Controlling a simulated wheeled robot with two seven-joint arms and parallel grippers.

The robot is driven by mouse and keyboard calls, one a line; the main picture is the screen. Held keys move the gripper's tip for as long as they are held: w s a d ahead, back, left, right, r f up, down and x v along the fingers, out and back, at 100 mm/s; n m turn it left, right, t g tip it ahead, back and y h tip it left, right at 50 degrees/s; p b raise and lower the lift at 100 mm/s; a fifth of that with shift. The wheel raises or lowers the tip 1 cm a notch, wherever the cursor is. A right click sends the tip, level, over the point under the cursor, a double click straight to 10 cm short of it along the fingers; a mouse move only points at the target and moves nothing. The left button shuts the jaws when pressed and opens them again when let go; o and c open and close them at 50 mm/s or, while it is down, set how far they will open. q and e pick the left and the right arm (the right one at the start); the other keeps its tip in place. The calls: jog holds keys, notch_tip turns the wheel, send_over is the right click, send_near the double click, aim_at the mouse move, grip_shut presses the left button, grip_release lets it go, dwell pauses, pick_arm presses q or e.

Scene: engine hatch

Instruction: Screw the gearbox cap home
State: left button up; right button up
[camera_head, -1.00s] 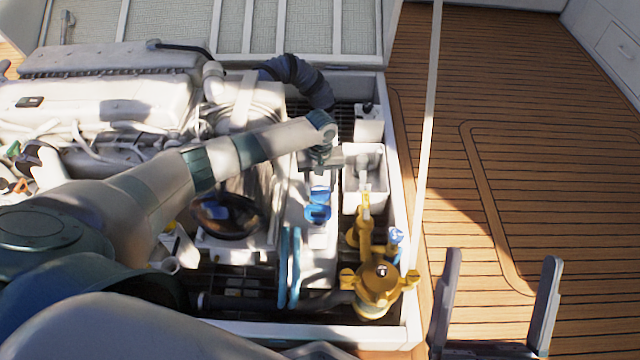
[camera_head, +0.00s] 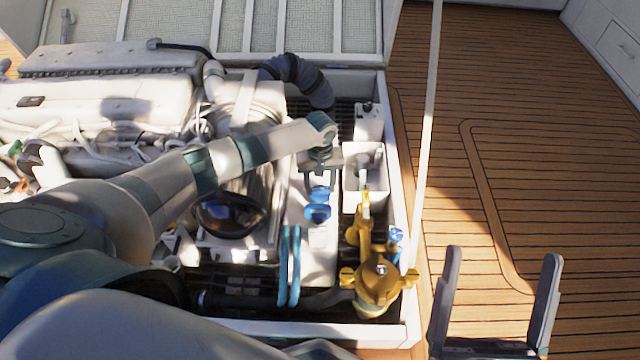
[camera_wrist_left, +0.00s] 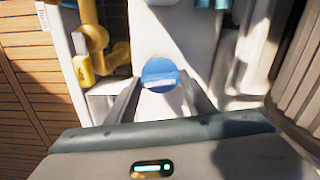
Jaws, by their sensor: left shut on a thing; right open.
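My left gripper (camera_head: 319,184) points down over the gearbox at the engine's right end, with its fingers on the blue gearbox cap (camera_head: 318,211). In the left wrist view the round blue face of the cap (camera_wrist_left: 160,73) sits between the two fingertips (camera_wrist_left: 160,88). The cap stands over the pale gearbox housing (camera_head: 318,240). Its underside and the filler opening are hidden, so I cannot tell how far it is seated. My right gripper (camera_head: 502,258) is open and empty over the deck at the lower right.
A brass strainer (camera_head: 378,285) with a blue-handled valve (camera_head: 396,234) stands close right of the gearbox. Blue hoses (camera_head: 289,265) lie in front. A white open box (camera_head: 377,170) and the hatch rim (camera_head: 402,200) bound the right side. The teak deck (camera_head: 510,160) is clear.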

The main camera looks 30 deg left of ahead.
pick_arm(q)
jog(key=shift+f+p, duration=0.2)
jog(key=shift+p, duration=0.6)
dwell(1.4)
jog(key=shift+m+p, duration=0.35)
jog(key=shift+m, duration=1.45)
jog(key=shift+m+p, duration=0.35)
jog(key=shift+m, duration=1.35)
jog(key=shift+m, duration=1.7)
